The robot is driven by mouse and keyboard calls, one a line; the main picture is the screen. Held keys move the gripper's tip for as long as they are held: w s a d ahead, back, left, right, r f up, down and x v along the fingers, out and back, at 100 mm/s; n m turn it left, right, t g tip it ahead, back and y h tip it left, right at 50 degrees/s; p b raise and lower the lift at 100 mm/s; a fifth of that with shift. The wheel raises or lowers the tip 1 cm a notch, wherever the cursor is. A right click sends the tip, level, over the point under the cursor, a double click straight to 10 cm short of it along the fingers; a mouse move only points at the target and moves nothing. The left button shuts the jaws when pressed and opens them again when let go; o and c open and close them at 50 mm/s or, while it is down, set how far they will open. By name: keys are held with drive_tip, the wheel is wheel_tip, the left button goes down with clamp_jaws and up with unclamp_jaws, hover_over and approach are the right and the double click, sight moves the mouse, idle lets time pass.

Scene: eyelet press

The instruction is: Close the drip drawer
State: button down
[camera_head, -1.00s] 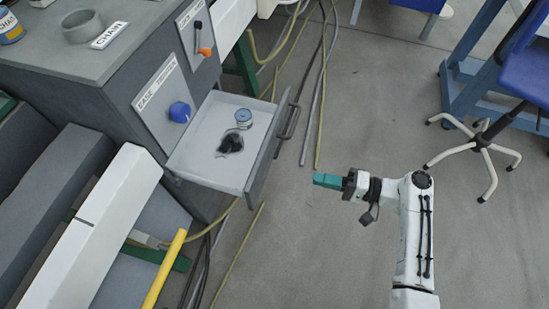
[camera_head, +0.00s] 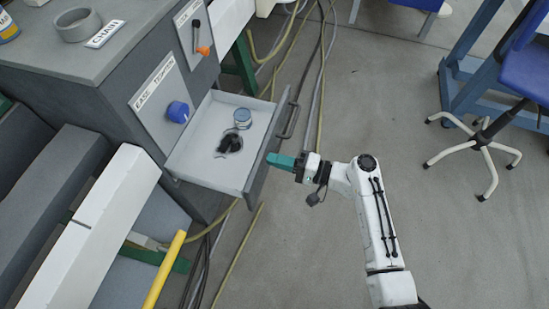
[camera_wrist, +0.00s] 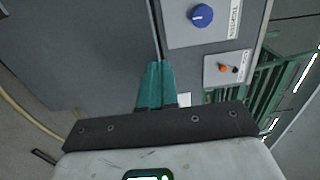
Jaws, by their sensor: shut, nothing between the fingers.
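The drip drawer (camera_head: 205,167) stands open, pulled out from the grey press cabinet in the head view. It holds a small round tin and a dark object on a wet-looking patch. Its front panel (camera_head: 262,160) carries a dark bar handle (camera_head: 289,121). My gripper (camera_head: 270,159), with teal fingers, is shut and empty, its tips at the outer face of the drawer front, below the handle in the picture. I cannot tell whether they touch it. In the wrist view the teal fingers (camera_wrist: 156,85) point at a large grey panel with its edge beside them.
A blue knob (camera_head: 178,112) and an orange-tipped lever (camera_head: 203,50) sit on the cabinet face. Cables (camera_head: 320,90) run along the floor behind the drawer. A blue chair (camera_head: 525,70) stands at the right. The floor around my arm is clear.

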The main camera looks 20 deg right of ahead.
drive_tip(key=shift+w+a, duration=0.3)
drive_tip(key=shift+a, duration=0.1)
drive_tip(key=shift+a, duration=0.1)
drive_tip(key=b, duration=0.9)
approach(181, 133)
drive_tip(key=w+a, duration=0.1)
drive_tip(key=a, duration=0.1)
drive_tip(key=w+a+f, duration=0.1)
drive_tip(key=w+a, duration=0.1)
drive_tip(key=shift+w+f, duration=0.2)
drive_tip(key=shift+f, duration=0.05)
drive_tip(key=shift+w+a, duration=0.15)
drive_tip(key=shift+a, duration=0.15)
drive_tip(key=shift+w+a+r, duration=0.1)
drive_tip(key=shift+w+r, duration=0.05)
drive_tip(key=shift+r, duration=0.1)
drive_tip(key=shift+r, duration=0.1)
